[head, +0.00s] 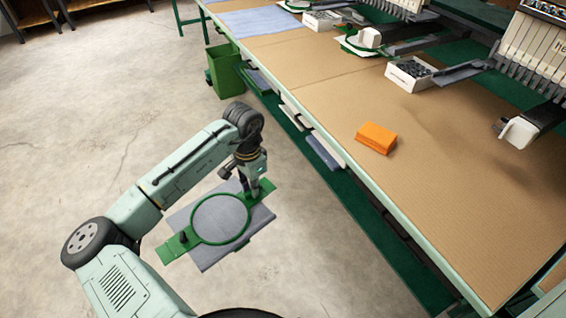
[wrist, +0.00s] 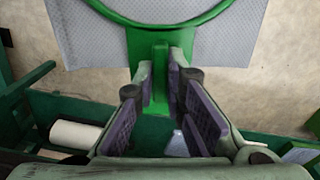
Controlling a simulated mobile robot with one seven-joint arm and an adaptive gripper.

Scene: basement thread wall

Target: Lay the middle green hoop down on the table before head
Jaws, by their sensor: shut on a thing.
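A green hoop (head: 193,227) with grey-blue cloth (head: 218,218) stretched in it hangs over the concrete floor in the head view, left of the long table. My gripper (head: 256,187) is shut on the green arm at one end of the hoop. In the wrist view my gripper (wrist: 158,105) has its two dark pads on either side of the hoop's green arm (wrist: 160,75), and the ring and cloth spread beyond. The table (head: 440,180) has a brown top, bare along its near part. The hoop is clear of the table's edge.
An orange block (head: 376,138) lies on the table. A white box of dark spools (head: 410,73) and embroidery machine heads (head: 530,55) stand along the far side. Another green hoop (head: 362,43) is farther up. A green bin (head: 225,70) stands beside the table, with shelves below its edge.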

